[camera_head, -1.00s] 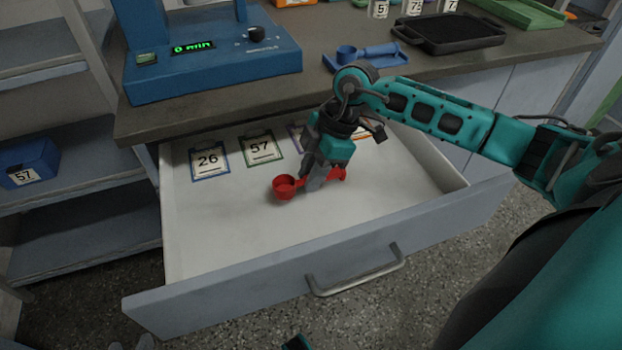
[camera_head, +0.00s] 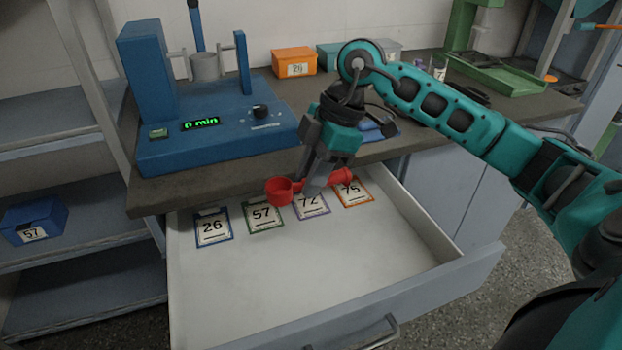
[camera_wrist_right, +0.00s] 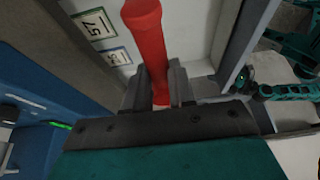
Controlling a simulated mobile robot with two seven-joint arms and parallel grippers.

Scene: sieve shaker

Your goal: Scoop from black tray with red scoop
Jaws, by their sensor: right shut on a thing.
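The red scoop (camera_head: 280,191) is held above the open drawer, its round cup to the left and its handle to the right. My right gripper (camera_head: 312,187) is shut on the scoop's handle. The right wrist view shows the red handle (camera_wrist_right: 149,45) between the two fingers, with the cup out of that view. The black tray (camera_head: 478,94) is on the counter at the back right, mostly hidden behind my right arm, so its contents cannot be seen. My left gripper is not in view.
The open drawer (camera_head: 300,265) holds several numbered cards. The blue shaker machine (camera_head: 215,148) stands on the counter at left. A blue scoop (camera_head: 378,130) is partly hidden behind my arm. An orange bin (camera_head: 294,61) and green tray (camera_head: 500,75) are further back.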

